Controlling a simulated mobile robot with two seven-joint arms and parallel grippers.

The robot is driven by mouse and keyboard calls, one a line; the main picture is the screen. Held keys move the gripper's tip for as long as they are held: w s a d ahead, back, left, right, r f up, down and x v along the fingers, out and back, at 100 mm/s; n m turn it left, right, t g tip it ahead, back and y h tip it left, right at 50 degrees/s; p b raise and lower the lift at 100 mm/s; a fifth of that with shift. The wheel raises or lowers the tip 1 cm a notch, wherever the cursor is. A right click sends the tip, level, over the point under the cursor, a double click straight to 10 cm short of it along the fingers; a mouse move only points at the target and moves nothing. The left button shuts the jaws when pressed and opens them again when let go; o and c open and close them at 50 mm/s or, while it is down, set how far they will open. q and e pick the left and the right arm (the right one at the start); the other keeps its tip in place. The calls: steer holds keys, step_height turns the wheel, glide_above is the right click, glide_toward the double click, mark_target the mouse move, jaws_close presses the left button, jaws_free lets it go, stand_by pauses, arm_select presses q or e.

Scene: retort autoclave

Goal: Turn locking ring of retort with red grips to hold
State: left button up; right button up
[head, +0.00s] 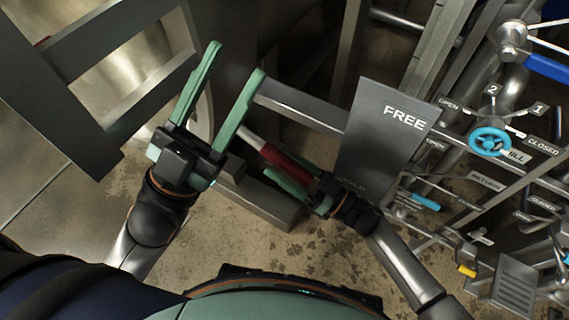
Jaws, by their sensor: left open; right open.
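A red grip (285,162) on a metal bar shows in the middle of the head view. My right gripper (268,165) is open at this red grip, with one green finger along its lower side; the other finger is hidden, and I cannot tell whether they touch. My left gripper (235,60) is open, higher up and to the left, with its two green fingers apart and nothing seen between them. A pale curved rim (203,115), possibly part of the retort's ring, shows partly behind the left fingers. A grey plate (385,125) reads FREE at its top and faintly HOLD lower down.
A large grey metal frame (60,100) fills the upper left. On the right are pipes, labels, a blue handwheel (490,142) and a blue lever (548,68). A grey beam (300,106) runs to the plate. Stained floor (240,255) is open below.

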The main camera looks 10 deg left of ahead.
steer(key=p+v, duration=0.1)
steer(key=v, duration=1.1)
steer(key=shift+d, duration=0.25)
steer(key=shift+f, duration=0.1)
